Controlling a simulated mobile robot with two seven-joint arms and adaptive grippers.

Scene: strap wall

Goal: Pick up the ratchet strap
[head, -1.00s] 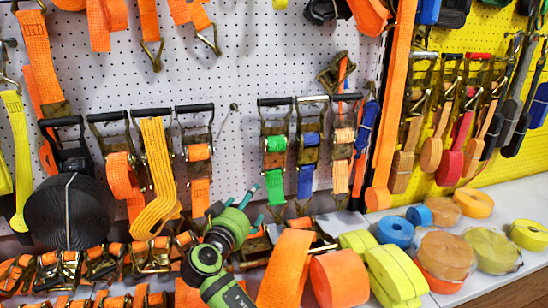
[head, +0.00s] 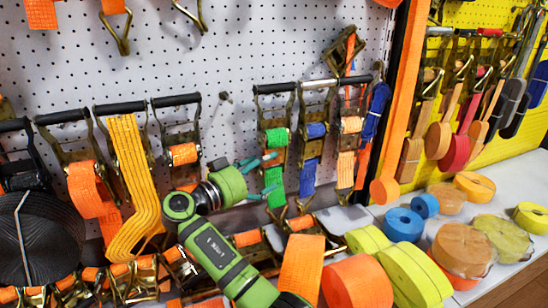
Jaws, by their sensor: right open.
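Several ratchet straps hang on the white pegboard. One with a green strap (head: 274,180) hangs in the middle, beside one with a blue strap (head: 309,177) and one with an orange strap (head: 346,170). My right gripper (head: 268,173) comes up from the bottom on its green arm. Its two teal fingers are apart and empty, pointing right, and overlap the green strap in the picture. I cannot tell whether they touch it. My left gripper is out of view.
More ratchet straps hang left, including a yellow one (head: 130,185). Rolled orange (head: 357,284) and yellow-green (head: 415,276) webbing lies on the counter below. Ratchets crowd the lower left. Bare pegboard (head: 228,125) shows left of the green strap.

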